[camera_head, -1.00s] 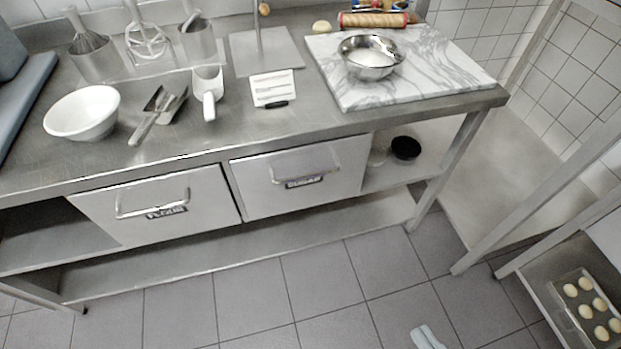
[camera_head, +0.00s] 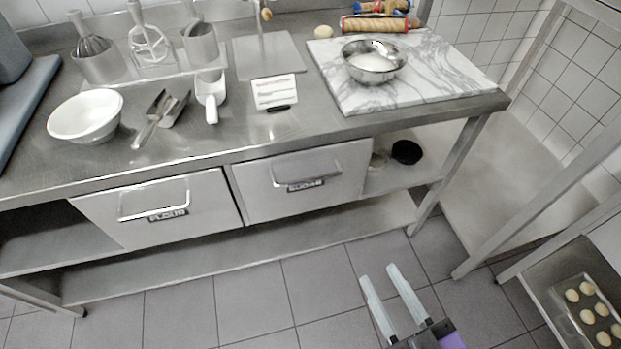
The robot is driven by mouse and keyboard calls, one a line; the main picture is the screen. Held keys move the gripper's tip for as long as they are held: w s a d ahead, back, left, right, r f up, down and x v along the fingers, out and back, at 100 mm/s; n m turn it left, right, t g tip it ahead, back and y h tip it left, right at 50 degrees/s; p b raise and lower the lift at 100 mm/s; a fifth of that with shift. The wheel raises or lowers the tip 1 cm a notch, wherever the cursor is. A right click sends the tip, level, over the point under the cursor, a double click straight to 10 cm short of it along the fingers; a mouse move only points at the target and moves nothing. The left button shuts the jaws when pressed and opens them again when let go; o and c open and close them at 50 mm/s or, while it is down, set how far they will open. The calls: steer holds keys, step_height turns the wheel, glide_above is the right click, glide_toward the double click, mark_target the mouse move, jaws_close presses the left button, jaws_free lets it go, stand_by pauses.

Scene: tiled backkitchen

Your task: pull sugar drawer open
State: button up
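The sugar drawer (camera_head: 333,202) is a metal front under the worktop, right of the flour drawer (camera_head: 207,222). It is shut, flush with the bench. Its bar handle (camera_head: 304,176) sits above a dark label reading SUGAR. The flour drawer is also shut, with a similar handle. My gripper (camera_head: 380,274) is at the lower right, over the floor tiles. Its two pale fingers are apart, with nothing between them. It is in front of and below the sugar drawer, to its right, and apart from it.
The steel worktop (camera_head: 240,130) holds a white bowl (camera_head: 85,116), scoops, a recipe card (camera_head: 274,93), and a marble slab (camera_head: 445,75) with a metal bowl (camera_head: 372,62). A dark round container (camera_head: 406,151) sits on the shelf right of the drawer. The floor in front is clear.

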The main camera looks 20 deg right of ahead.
steer(key=w+a+f+n, duration=0.25)
steer(key=w+n, duration=0.25)
steer(key=w, duration=0.9)
steer(key=n, duration=0.7)
glide_toward(312, 181)
step_height(312, 181, up, 5)
steer(key=w+a, duration=0.2)
steer(key=w, duration=0.1)
steer(key=shift+w+d+f+n+g+h, duration=0.3)
steer(key=shift+w+f+n, duration=0.35)
steer(key=shift+w+f, duration=0.5)
steer(key=shift+w+d+f+n+g+h, duration=0.3)
steer(key=shift+w+d+f+n, duration=0.4)
steer(key=shift+w, duration=0.7)
steer(key=shift+w+d+f+n+g+h, duration=0.1)
steer(key=shift+w+f+n+g+h, duration=0.3)
steer(key=shift+w+f, duration=0.85)
steer(key=shift+r, duration=0.15)
jaws_close()
